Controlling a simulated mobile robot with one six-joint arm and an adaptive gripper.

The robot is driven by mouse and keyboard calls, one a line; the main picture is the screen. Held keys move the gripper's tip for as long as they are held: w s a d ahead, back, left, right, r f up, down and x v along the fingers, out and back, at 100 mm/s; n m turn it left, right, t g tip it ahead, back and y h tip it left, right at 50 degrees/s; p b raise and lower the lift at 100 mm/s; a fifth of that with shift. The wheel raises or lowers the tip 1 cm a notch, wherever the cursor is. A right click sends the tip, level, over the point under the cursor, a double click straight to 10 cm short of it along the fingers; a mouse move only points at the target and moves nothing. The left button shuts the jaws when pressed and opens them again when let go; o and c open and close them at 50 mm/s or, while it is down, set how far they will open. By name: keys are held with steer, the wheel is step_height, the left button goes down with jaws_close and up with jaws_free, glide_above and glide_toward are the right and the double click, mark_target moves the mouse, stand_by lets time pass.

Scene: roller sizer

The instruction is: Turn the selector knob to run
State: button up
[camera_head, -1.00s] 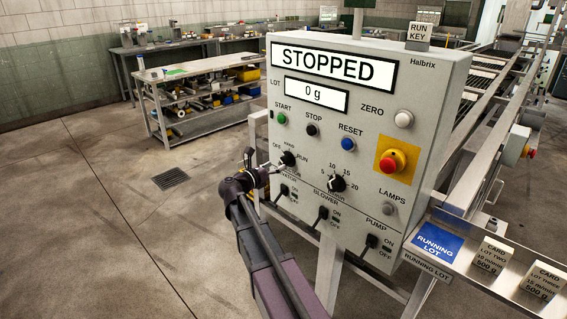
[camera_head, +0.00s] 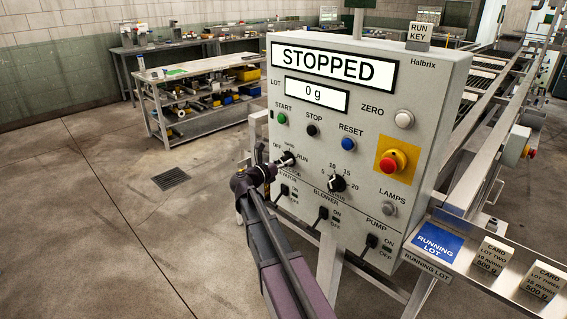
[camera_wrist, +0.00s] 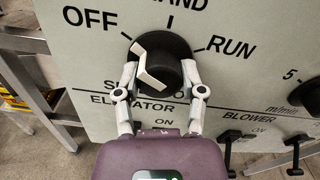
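The selector knob (camera_wrist: 178,62) is a round black knob with an angular pale piece on its face, whose upper end points up-left toward the OFF mark. The RUN mark (camera_wrist: 231,47) is to its upper right. My gripper (camera_wrist: 159,76) is at the knob with its two pale fingers apart, one on each side of it; I cannot tell whether they touch it. In the head view my gripper (camera_head: 281,163) covers most of the knob. The panel display (camera_head: 335,66) reads STOPPED.
Below the knob are the elevator switch (camera_head: 284,190) and blower switch (camera_head: 322,213). A rate dial (camera_head: 337,183) is to the right. The start button (camera_head: 282,118), stop button (camera_head: 312,130) and red emergency button (camera_head: 392,161) are on the same panel (camera_head: 425,110).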

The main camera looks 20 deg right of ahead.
steer(key=shift+c, duration=0.9)
steer(key=shift+m, duration=0.5)
steer(key=m, duration=1)
steer(key=shift+m, duration=0.3)
steer(key=m, duration=1.2)
steer(key=shift+m, duration=0.3)
